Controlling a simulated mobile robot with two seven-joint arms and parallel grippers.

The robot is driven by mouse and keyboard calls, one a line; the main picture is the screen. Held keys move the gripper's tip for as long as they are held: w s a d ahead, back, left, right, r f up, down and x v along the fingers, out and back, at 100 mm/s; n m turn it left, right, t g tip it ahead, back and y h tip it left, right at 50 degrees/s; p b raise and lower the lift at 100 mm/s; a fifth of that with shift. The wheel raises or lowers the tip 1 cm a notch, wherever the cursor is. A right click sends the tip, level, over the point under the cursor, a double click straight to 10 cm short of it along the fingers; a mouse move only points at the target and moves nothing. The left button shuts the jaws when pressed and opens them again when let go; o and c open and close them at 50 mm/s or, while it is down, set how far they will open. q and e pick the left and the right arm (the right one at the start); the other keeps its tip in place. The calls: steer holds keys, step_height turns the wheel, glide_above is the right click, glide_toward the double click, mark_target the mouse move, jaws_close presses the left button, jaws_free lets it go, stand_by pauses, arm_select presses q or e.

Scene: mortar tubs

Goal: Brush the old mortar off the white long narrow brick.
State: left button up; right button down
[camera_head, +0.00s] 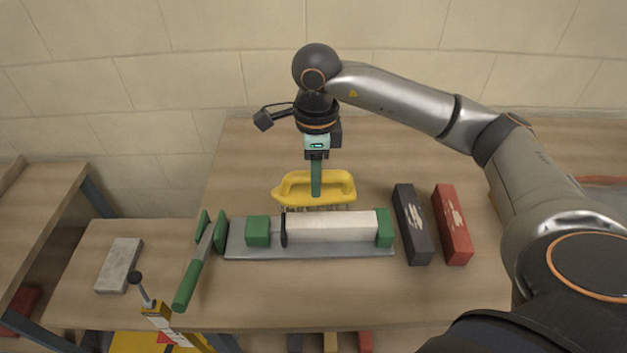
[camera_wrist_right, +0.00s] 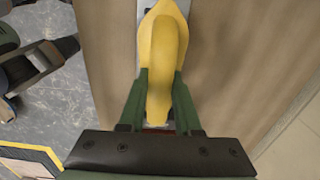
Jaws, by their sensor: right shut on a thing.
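The white long narrow brick (camera_head: 335,227) lies lengthwise in a grey holder (camera_head: 310,252), between a dark pad with a green block on the left and a green end block on the right. I cannot make out mortar on the faces I see. My right gripper (camera_head: 316,190) is shut on the handle of a yellow brush (camera_head: 290,190), bristles down. The brush is at the brick's far long side; I cannot tell whether the bristles touch it. The right wrist view shows the yellow handle (camera_wrist_right: 163,60) between the green fingers (camera_wrist_right: 158,110). My left gripper is not in view.
A dark brick (camera_head: 413,240) and a red brick (camera_head: 457,240), both with pale patches, lie right of the holder. A green-handled tool (camera_head: 187,285) rests on a green stand at left. A grey brick (camera_head: 119,264) lies farther left.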

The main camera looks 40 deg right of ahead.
steer(key=shift+r+p, duration=0.65)
steer(key=shift+r, duration=0.7)
